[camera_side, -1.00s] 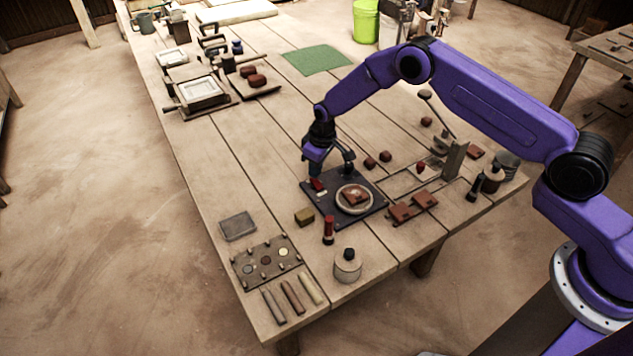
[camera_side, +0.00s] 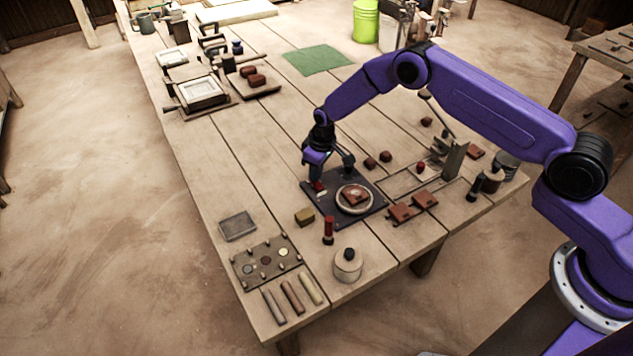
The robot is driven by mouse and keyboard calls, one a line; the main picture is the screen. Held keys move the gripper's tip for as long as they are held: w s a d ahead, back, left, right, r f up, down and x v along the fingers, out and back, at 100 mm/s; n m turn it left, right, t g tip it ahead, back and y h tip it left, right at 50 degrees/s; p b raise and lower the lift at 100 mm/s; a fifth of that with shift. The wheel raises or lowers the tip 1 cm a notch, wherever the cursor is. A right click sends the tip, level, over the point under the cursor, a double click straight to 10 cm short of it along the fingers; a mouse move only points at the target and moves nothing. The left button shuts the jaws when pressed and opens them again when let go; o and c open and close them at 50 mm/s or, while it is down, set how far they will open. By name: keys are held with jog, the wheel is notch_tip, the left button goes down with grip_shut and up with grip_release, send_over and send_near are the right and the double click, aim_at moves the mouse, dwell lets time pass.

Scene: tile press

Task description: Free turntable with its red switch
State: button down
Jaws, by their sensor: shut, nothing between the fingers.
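The turntable (camera_side: 341,202) is a round pale disc on a dark square base (camera_side: 330,217), with a reddish-brown tile (camera_side: 354,195) lying on it. The red switch (camera_side: 319,186) is a small red piece with a pale part beside it, near the back left corner of the base. My gripper (camera_side: 317,181) points down at the switch, shut and empty. Its tip appears to be at or touching the switch; I cannot tell if it presses on it. The gripper partly hides the switch.
A red-topped stamp (camera_side: 328,228) and a yellowish block (camera_side: 304,217) stand in front of the base. Reddish tiles (camera_side: 401,212) lie to the right, and dark red lumps (camera_side: 370,163) behind. The table's left middle is clear.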

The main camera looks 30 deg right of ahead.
jog(key=shift+f, duration=0.35)
jog(key=shift+r, duration=3.5)
